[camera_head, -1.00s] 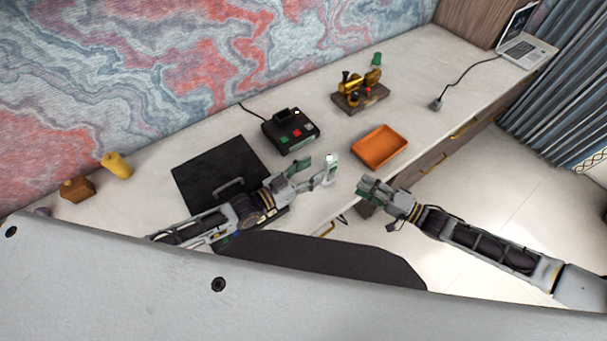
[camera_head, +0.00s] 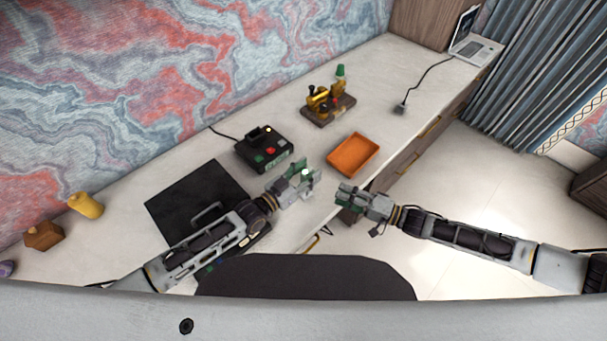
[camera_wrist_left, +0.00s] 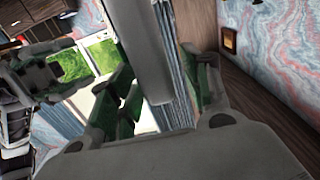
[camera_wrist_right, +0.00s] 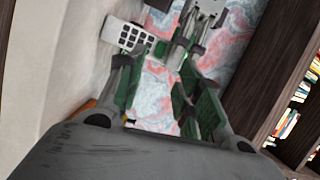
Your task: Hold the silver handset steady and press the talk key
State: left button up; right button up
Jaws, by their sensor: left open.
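The silver handset (camera_head: 306,173) is near the desk's front edge, partly hidden by my left gripper (camera_head: 304,184) in the head view. In the left wrist view a plain grey bar, seemingly the handset (camera_wrist_left: 146,45), lies between the open green-padded fingers; contact cannot be told. In the right wrist view the handset (camera_wrist_right: 130,36) shows a pale face with dark keys, beyond my right fingers; the talk key cannot be singled out. My right gripper (camera_head: 343,193) is in front of the desk edge, apart from the handset. Its fingers (camera_wrist_right: 168,95) are apart and empty.
A black box with coloured buttons (camera_head: 264,148), an orange tray (camera_head: 353,154) and a brass device on a wooden base (camera_head: 328,108) stand behind.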

pick_arm(q)
grip_shut()
pick_arm(e)
grip_shut()
dwell(0.4)
dwell(1.2)
